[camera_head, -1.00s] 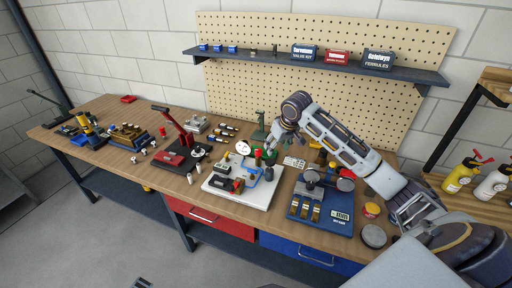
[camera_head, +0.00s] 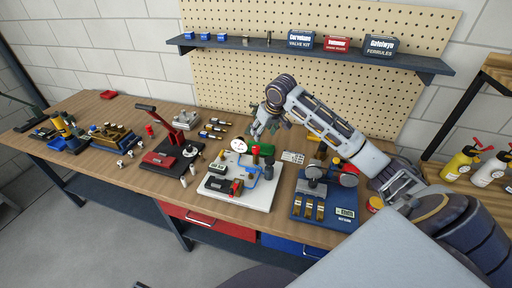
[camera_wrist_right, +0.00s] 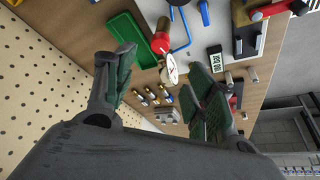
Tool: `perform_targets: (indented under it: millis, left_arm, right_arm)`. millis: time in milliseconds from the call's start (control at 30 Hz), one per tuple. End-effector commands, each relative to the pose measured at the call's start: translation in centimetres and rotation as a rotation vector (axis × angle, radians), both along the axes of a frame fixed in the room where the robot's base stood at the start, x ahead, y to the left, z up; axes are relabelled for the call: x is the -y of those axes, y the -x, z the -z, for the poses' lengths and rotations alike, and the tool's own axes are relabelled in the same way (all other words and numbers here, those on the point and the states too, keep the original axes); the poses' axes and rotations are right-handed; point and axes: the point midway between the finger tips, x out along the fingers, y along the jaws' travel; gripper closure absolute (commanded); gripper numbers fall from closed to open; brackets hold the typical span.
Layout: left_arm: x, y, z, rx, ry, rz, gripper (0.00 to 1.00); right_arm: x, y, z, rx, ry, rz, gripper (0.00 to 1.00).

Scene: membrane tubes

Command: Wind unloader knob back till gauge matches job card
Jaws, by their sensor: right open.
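The unloader rig stands on a white base plate (camera_head: 227,196) at the middle of the bench. Its round white gauge (camera_head: 238,145) faces up at the plate's back; the needle is too small to read. A red knob (camera_head: 255,151) sits just right of the gauge. In the right wrist view the gauge (camera_wrist_right: 170,68) and red knob (camera_wrist_right: 160,42) show beyond the fingers. A small block marked JOB (camera_wrist_right: 215,61) stands near them; its figures are unclear. My right gripper (camera_head: 262,132) is open and empty, above and behind the knob, apart from it. My left gripper is out of view.
A green tray (camera_wrist_right: 127,40) lies beside the rig, near the pegboard. A blue stand (camera_head: 322,214) is close on the right, a red-handled press (camera_head: 170,158) on the left. A shelf (camera_head: 310,53) overhangs the back. Bare wood lies along the front edge.

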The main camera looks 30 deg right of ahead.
Motion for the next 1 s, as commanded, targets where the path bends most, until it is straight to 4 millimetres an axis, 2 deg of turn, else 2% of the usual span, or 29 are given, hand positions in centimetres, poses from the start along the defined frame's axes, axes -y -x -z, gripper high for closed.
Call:
perform_targets:
  millis: [167,367,533,1000]
  left_arm:
    - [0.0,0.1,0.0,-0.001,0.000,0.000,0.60]
    - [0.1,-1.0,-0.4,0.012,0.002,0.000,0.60]
    - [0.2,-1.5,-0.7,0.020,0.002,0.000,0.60]
    - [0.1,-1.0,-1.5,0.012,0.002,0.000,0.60]
  right_arm:
    - [0.0,-0.1,0.3,-0.001,0.000,0.001,0.45]
    - [0.0,-0.6,1.5,-0.001,-0.001,0.002,0.45]
    - [0.0,-1.4,3.3,-0.002,-0.001,0.001,0.45]
    - [0.1,-3.7,8.8,-0.002,-0.002,0.001,0.45]
